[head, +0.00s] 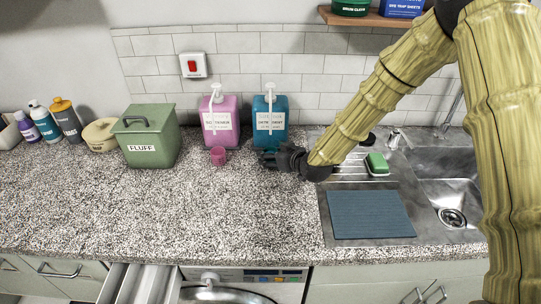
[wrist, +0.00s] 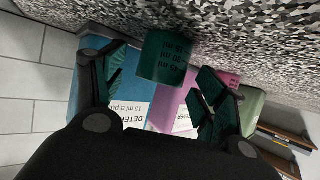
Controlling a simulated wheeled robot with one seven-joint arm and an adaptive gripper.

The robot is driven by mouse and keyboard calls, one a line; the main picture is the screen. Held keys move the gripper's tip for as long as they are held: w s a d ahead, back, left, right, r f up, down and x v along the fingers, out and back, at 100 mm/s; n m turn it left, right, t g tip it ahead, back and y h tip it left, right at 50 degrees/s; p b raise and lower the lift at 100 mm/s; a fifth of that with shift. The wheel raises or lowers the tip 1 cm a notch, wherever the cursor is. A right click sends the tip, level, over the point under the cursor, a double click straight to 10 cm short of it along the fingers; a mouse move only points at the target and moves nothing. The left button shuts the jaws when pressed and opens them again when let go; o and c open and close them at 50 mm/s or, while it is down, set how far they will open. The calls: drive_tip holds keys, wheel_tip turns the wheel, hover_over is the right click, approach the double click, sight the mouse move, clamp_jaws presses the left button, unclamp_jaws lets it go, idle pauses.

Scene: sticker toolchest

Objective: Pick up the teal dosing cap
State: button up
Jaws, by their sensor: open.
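The teal dosing cap (wrist: 165,58), with dark volume markings, stands on the counter, upside down in the wrist view. It shows between and beyond the two spread fingers of my gripper (wrist: 160,88), which look clear of it. In the head view my gripper (head: 272,158) is low over the counter in front of the teal detergent bottle (head: 270,105), and the cap is hidden or too dark to make out there. My gripper is open and empty.
A pink pump bottle (head: 220,112) stands left of the teal one, with a pink cap (head: 218,156) in front. A green FLUFF bin (head: 150,138) is further left. A sink (head: 445,180) and blue mat (head: 370,214) lie right. The front counter is clear.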

drive_tip(key=shift+x, duration=0.85)
drive_tip(key=shift+f, duration=0.1)
drive_tip(key=shift+c, duration=0.3)
drive_tip(key=c, duration=0.8)
drive_tip(key=shift+r, duration=0.2)
